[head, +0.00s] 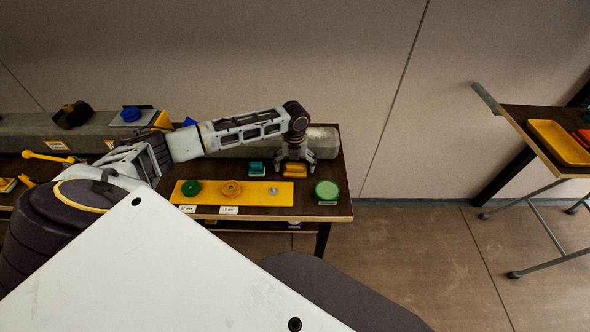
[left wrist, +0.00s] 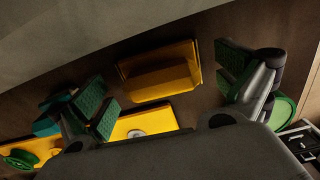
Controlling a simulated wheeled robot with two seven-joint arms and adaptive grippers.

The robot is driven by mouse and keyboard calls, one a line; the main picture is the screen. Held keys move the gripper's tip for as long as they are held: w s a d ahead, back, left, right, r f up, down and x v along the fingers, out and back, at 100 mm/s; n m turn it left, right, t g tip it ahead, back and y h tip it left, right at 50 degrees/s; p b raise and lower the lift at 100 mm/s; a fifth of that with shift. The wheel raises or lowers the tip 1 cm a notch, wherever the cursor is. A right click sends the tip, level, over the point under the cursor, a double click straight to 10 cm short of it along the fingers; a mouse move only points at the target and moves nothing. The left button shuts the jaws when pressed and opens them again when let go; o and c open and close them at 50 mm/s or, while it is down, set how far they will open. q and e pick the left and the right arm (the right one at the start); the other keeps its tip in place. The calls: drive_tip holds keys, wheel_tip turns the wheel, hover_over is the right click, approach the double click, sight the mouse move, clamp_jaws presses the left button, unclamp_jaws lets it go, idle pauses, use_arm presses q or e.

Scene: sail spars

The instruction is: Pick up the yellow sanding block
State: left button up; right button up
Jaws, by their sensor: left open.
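The yellow sanding block (head: 294,170) lies on the dark table near its right end, behind the yellow board. In the left wrist view the yellow block (left wrist: 160,72) sits between the two green-padded fingers of my left gripper (left wrist: 165,90), with gaps on both sides. In the head view my left gripper (head: 295,165) points down over the block and is open. A teal block (head: 257,168) stands just left of it. My right gripper is not in view.
A grey spar (head: 322,142) lies behind. Another table (head: 545,150) with a yellow tray (head: 558,143) stands far right.

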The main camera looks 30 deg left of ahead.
use_arm(q)
drive_tip(key=shift+f, duration=0.1)
idle(0.4)
drive_tip(key=shift+s, duration=0.15)
drive_tip(key=c, duration=1.3)
